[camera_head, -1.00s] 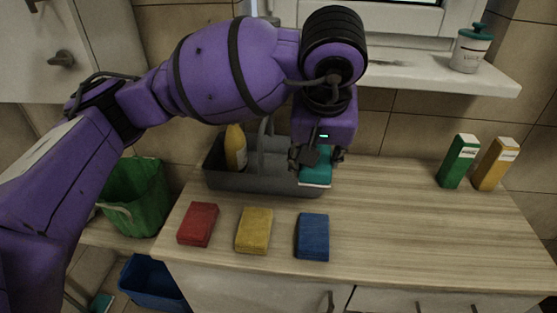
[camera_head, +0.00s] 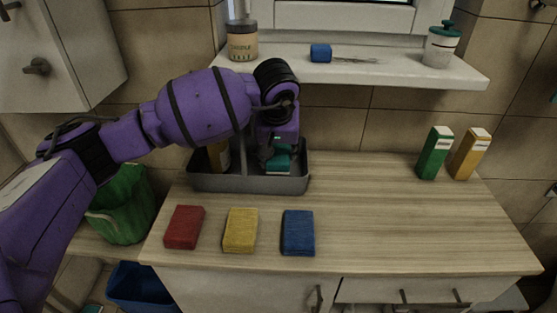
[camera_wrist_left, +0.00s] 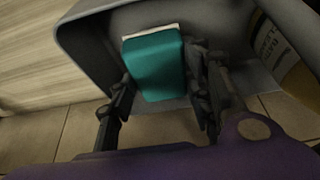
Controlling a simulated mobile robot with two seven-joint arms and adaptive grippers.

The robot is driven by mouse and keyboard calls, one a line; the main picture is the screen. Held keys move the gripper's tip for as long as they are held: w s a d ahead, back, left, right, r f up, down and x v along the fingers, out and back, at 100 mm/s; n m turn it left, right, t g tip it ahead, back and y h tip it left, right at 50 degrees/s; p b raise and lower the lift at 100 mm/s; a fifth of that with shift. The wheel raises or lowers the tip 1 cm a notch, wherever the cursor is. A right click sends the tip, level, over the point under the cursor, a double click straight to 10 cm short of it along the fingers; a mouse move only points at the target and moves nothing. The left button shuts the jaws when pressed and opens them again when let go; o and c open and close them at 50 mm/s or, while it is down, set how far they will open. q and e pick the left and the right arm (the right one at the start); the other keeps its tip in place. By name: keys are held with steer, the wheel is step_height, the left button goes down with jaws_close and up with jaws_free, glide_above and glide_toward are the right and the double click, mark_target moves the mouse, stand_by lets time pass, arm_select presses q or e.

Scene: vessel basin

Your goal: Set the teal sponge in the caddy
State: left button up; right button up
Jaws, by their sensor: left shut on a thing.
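The teal sponge (camera_head: 279,161) has a pale layer on one face and is in the right compartment of the grey caddy (camera_head: 250,184). My left gripper (camera_head: 277,152) reaches down into that compartment from above and is shut on the sponge. In the left wrist view the sponge (camera_wrist_left: 155,64) sits between the two fingers (camera_wrist_left: 160,92), inside the grey caddy walls (camera_wrist_left: 85,35). Whether the sponge touches the caddy floor cannot be told. My right gripper is not in view.
A yellow bottle (camera_head: 219,157) stands in the caddy's left compartment. Red (camera_head: 184,227), yellow (camera_head: 241,230) and blue (camera_head: 298,232) sponges lie on the counter in front. Green (camera_head: 435,154) and orange (camera_head: 469,155) cartons stand at the right. The counter's middle right is clear.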

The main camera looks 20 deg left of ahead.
mark_target(278, 157)
arm_select(q)
steer(key=shift+f, duration=1.5)
steer(key=shift+f, duration=0.1)
steer(key=o, duration=0.9)
steer(key=shift+s+r, duration=0.1)
steer(key=shift+r, duration=0.4)
steer(key=v, duration=1.1)
steer(key=shift+s+d+r, duration=0.1)
